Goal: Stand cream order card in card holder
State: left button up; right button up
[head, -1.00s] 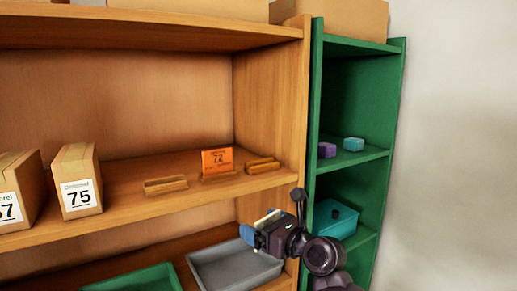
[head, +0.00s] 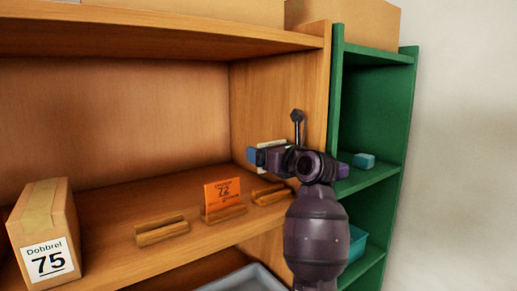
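My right gripper (head: 268,157) is raised in front of the shelf's right side panel, at the right end of the row of holders. It appears shut on a cream card (head: 272,147), seen nearly edge-on and partly hidden by the gripper. Three wooden card holders stand on the shelf. The left holder (head: 161,230) is empty. The middle holder (head: 224,214) has an orange card (head: 222,195) upright in it. The right holder (head: 270,193) lies just below the gripper, with no card visible in it. My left gripper is out of view.
A cardboard box (head: 45,225) labelled 75 stands at the left of the wooden shelf (head: 110,205). A grey tray (head: 250,280) is below. The green shelf (head: 380,120) at right holds a light blue block (head: 364,160) and a teal bin (head: 357,242).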

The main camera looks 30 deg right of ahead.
jog(key=shift+f, duration=0.35)
jog(key=shift+s+f, duration=0.25)
jog(key=shift+f, duration=0.3)
jog(key=shift+w+f, duration=0.15)
jog(key=shift+f, duration=1.95)
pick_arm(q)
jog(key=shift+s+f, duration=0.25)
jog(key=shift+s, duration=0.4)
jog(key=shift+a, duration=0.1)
pick_arm(e)
jog(key=shift+f, duration=0.4)
jog(key=o, duration=0.6)
